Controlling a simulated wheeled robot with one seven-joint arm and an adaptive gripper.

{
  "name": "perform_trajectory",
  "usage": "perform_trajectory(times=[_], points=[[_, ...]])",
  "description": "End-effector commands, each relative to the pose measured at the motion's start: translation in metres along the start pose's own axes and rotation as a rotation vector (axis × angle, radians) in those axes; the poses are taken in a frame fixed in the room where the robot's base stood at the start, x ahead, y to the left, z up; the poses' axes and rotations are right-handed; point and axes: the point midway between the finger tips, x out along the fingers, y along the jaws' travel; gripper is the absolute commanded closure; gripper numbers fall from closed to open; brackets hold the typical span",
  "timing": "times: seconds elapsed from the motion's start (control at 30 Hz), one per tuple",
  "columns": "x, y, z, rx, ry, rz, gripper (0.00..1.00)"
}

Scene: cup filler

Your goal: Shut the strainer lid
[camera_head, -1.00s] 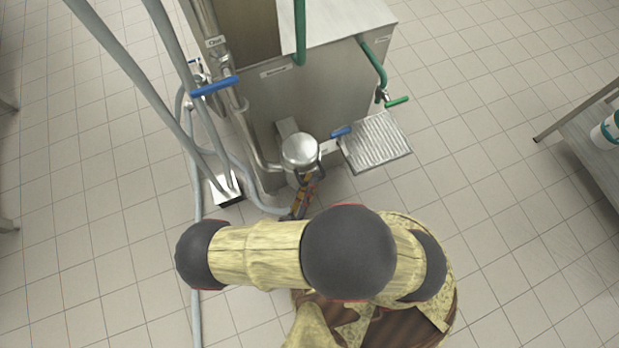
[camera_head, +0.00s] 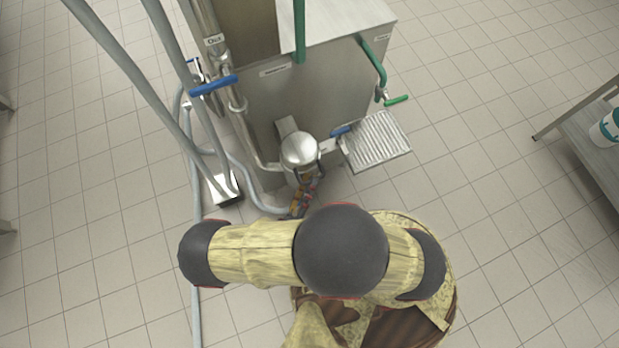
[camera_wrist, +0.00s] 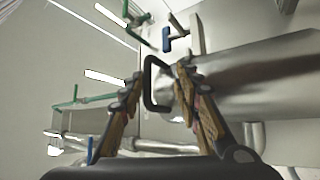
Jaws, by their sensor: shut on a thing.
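The strainer (camera_head: 300,150) is a shiny metal cylinder with a domed top, low at the front of the steel machine in the head view. In the wrist view a metal cylinder (camera_wrist: 255,75) fills the right side. A dark loop handle (camera_wrist: 148,86) sits between the fingers of my gripper (camera_wrist: 158,76), which is shut on it. In the head view my gripper (camera_head: 304,186) reaches the front of the strainer, partly hidden by my arm. I cannot tell how far the lid stands open.
The steel machine (camera_head: 310,115) stands behind the strainer. A ribbed drip tray (camera_head: 378,142) juts out to the right. A blue-handled valve (camera_head: 214,86) and grey hoses (camera_head: 196,240) are on the left. Tiled floor is clear farther right, before a side table (camera_head: 585,140).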

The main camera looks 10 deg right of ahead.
Motion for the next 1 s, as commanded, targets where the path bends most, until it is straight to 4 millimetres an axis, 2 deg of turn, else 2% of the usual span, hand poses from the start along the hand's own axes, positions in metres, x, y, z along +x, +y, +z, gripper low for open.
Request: perform_trajectory(times=[0.3, 0.47, 1.0], points=[[0.001, 0.001, 0.001, -0.002, -0.002, -0.001, 0.73], [0.004, 0.008, -0.003, -0.001, -0.001, 0.000, 0.73], [0.034, 0.073, -0.030, 0.002, 0.000, 0.001, 0.73]])
